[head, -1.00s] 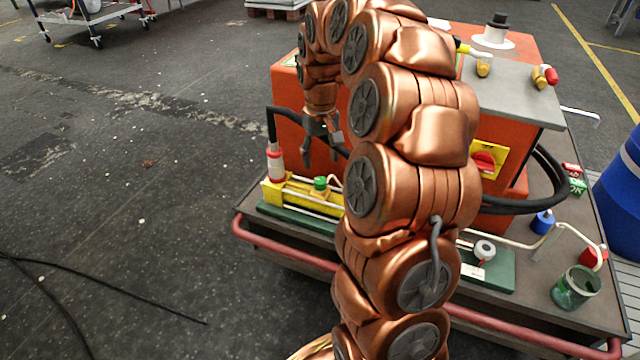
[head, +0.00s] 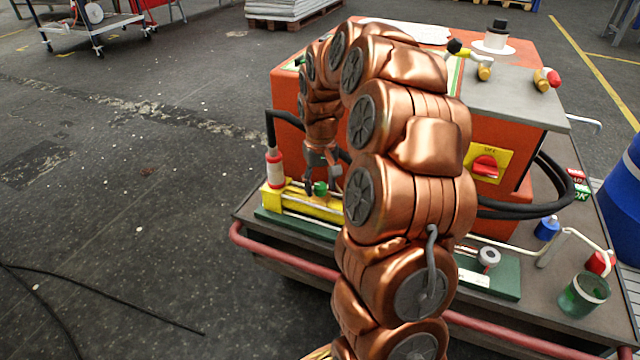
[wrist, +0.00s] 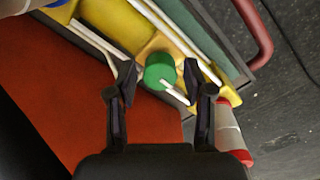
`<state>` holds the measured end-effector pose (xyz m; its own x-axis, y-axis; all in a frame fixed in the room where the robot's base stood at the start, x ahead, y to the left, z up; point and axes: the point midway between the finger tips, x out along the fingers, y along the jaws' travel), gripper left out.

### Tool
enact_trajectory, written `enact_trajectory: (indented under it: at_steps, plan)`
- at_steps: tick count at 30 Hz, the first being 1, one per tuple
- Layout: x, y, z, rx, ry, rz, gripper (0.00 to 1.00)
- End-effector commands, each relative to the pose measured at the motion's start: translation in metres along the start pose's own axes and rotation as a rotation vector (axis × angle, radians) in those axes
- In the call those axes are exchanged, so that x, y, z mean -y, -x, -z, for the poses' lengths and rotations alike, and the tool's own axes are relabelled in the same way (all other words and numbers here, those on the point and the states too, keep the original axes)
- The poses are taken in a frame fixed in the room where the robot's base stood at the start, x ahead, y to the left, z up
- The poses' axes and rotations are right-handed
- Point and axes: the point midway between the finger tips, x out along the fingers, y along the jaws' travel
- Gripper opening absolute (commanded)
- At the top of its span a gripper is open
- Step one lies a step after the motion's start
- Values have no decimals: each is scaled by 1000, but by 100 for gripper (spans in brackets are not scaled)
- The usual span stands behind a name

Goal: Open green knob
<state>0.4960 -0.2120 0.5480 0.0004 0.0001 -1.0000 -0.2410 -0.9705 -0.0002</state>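The green knob (wrist: 160,70) sits on a yellow block on the cart, with a white lever sticking out of it. It also shows in the head view (head: 320,188), just below my gripper. My gripper (wrist: 158,82) is open, with its two dark fingers on either side of the knob in the wrist view. In the head view my gripper (head: 322,180) points down at the knob. I cannot tell whether the fingers touch the knob.
A red and white cylinder (head: 275,168) with a black hose stands left of the knob. An orange cabinet (head: 290,90) with a red switch (head: 485,166) stands behind. White pipes run beside the yellow block (head: 272,198). A red rail (head: 290,255) borders the cart.

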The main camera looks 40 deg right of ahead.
Motion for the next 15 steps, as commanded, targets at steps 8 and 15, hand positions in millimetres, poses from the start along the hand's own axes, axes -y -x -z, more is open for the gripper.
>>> enact_trajectory:
  at_steps: [8, 15]
  plan:
    - [0, 0, 0, 0, 0, 0, 19]
    - [0, 0, 0, 0, 1, 0, 0]
